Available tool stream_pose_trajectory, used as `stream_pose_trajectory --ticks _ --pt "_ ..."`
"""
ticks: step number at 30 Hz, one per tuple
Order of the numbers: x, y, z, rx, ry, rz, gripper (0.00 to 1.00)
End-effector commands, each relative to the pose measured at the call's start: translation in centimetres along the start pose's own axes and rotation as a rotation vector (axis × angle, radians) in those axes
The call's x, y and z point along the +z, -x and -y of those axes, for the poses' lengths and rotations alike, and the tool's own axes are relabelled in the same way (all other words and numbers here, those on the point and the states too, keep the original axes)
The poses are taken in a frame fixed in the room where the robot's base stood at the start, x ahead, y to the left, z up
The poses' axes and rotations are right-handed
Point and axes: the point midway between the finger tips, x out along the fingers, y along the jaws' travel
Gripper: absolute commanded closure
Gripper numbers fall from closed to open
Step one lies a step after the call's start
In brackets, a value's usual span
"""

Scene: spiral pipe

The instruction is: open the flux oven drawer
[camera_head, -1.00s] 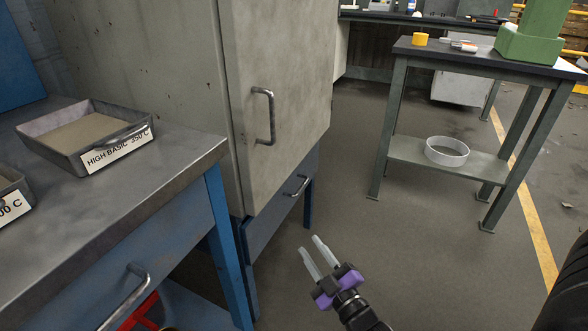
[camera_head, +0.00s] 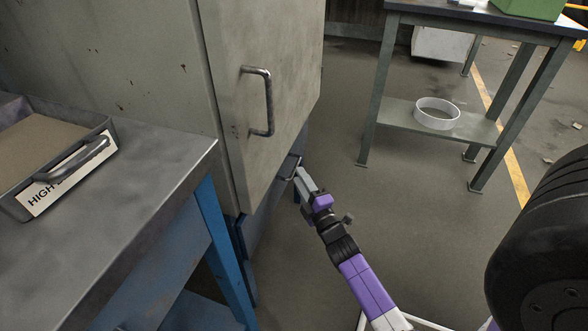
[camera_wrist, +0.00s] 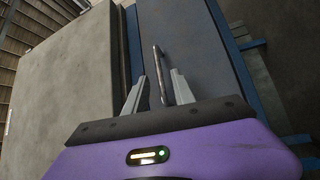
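The drawer (camera_head: 270,213) is a blue-grey front low under the pale oven cabinet, and it looks closed. Its metal bar handle (camera_head: 291,166) sits just at my gripper's fingertips (camera_head: 301,178). In the wrist view, the drawer front (camera_wrist: 200,55) is grey, and the handle (camera_wrist: 159,70) runs between the two open fingers of my gripper (camera_wrist: 158,92). Space shows between the handle and the left finger; the right finger is close to the handle, and I cannot tell whether they touch.
The oven door (camera_head: 265,50) with its own handle (camera_head: 268,100) is above the drawer. A workbench (camera_head: 130,200) with a labelled tray (camera_head: 103,163) stands left. A table (camera_head: 480,18) with a white ring (camera_head: 437,113) on its shelf stands right. Floor between is clear.

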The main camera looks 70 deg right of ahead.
Motion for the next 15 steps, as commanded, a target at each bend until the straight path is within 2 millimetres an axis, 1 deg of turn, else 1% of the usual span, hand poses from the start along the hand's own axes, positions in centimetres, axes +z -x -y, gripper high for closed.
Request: stream_pose_trajectory --ticks 1,6,10,15 --pt "-0.1 -1.0 0.0 0.003 0.001 -0.002 0.69" --pt "0.0 -3.4 0.0 0.002 0.0 -0.001 0.69" --pt "0.0 -4.5 0.0 0.001 -0.001 0.0 0.69" --pt "0.0 -4.9 0.0 0.0 -0.001 0.001 0.69"
